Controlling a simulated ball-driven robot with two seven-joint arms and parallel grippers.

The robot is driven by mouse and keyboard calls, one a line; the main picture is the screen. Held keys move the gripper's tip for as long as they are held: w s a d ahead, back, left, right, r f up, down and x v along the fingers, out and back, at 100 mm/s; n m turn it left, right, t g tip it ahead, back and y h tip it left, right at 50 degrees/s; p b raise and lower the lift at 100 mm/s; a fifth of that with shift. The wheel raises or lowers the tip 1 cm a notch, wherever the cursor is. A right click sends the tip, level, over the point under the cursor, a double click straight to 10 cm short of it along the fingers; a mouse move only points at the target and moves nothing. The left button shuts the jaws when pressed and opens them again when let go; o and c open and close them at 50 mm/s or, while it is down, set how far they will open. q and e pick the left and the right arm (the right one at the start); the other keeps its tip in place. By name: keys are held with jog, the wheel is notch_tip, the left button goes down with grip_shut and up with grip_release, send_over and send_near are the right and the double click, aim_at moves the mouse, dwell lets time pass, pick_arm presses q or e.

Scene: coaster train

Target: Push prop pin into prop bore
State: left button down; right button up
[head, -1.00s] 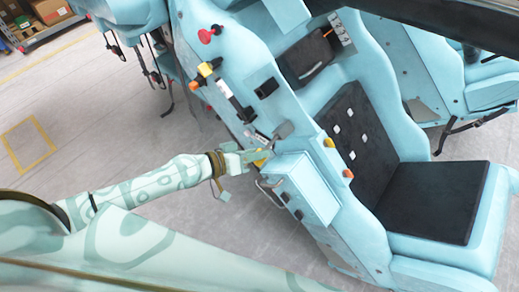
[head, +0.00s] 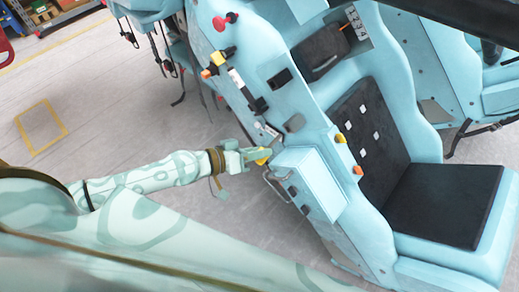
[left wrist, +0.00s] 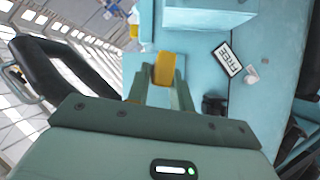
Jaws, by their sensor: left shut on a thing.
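My left gripper (head: 252,156) is shut on a yellow piece (head: 263,156), which may be the prop pin. In the left wrist view, the yellow piece (left wrist: 164,69) sits between the two fingers (left wrist: 163,88), with a light blue surface behind it. In the head view, the gripper is beside the light blue side panel of the seat car (head: 246,88), just left of a protruding light blue box (head: 311,181). The far end of the yellow piece is hidden or too small to make out. I cannot pick out the prop bore. My right gripper is not in view.
A bent metal handle (head: 273,188) sticks out close below the gripper. A grey lever (head: 294,122) and a red knob (head: 219,23) stand on the panel above. The black seat (head: 445,203) is at right. Floor (head: 100,125) left of the car is open.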

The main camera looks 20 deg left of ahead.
pick_arm(q)
jog(key=shift+s+a+b, duration=0.3)
jog(key=shift+s+b, duration=0.05)
jog(key=shift+s, duration=0.55)
jog(key=shift+s+a+b, duration=0.3)
jog(key=shift+s+a, duration=0.05)
jog(key=shift+s, duration=0.5)
jog(key=shift+s+a+b, duration=0.3)
jog(key=shift+s+b, duration=0.05)
jog(key=shift+s, duration=0.55)
